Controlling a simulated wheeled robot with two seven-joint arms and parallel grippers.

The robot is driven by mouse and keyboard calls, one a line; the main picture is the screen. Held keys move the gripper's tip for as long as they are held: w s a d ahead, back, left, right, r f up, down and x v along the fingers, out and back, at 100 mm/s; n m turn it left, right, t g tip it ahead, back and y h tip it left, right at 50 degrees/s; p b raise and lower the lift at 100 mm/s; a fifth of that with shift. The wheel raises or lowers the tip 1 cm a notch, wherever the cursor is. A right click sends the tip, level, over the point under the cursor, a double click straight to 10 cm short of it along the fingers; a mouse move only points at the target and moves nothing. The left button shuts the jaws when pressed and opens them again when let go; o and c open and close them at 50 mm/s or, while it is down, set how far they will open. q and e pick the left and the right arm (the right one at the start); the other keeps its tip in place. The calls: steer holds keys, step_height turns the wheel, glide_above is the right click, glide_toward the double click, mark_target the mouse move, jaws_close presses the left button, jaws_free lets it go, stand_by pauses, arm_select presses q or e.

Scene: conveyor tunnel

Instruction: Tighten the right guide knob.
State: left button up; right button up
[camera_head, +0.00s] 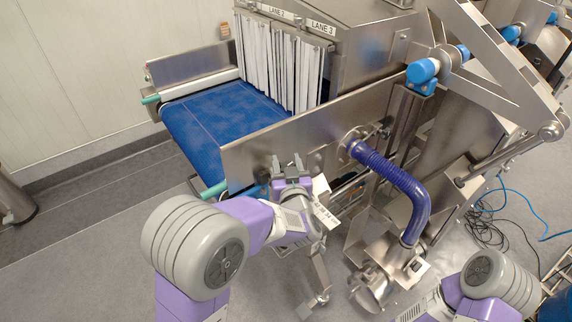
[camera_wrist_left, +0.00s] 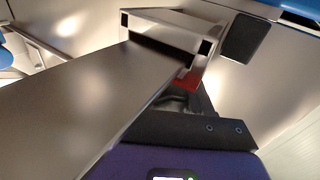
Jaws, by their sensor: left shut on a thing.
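My left gripper (camera_head: 290,168) is at the near metal side panel (camera_head: 320,125) of the conveyor, its fingers pointing at the panel. It is shut on a small part there, most of which the fingers hide; I take it to be the guide knob. In the left wrist view a red piece (camera_wrist_left: 188,79) shows beside a dark finger part, under a metal bracket (camera_wrist_left: 172,27). I cannot make out the knob's full shape or how far it is turned. My right gripper is outside the views; only part of the right arm shows at the lower right.
The blue belt (camera_head: 215,118) runs under white strip curtains (camera_head: 280,58) at the tunnel mouth. A purple hose (camera_head: 400,180) bends down right of my left gripper. Loose cables (camera_head: 490,225) lie on the floor at the right.

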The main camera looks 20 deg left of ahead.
arm_select(q)
steer(key=shift+d+m+t+h+b, duration=0.1)
steer(key=shift+m+t+h+b, duration=0.4)
steer(key=shift+m+h, duration=0.65)
steer(key=shift+n+h, duration=0.25)
steer(key=o, duration=1)
steer(key=shift+c, duration=0.2)
steer(key=v, duration=0.7)
steer(key=shift+s+p, duration=0.25)
steer(key=shift+p, duration=0.2)
steer(key=shift+d, duration=0.1)
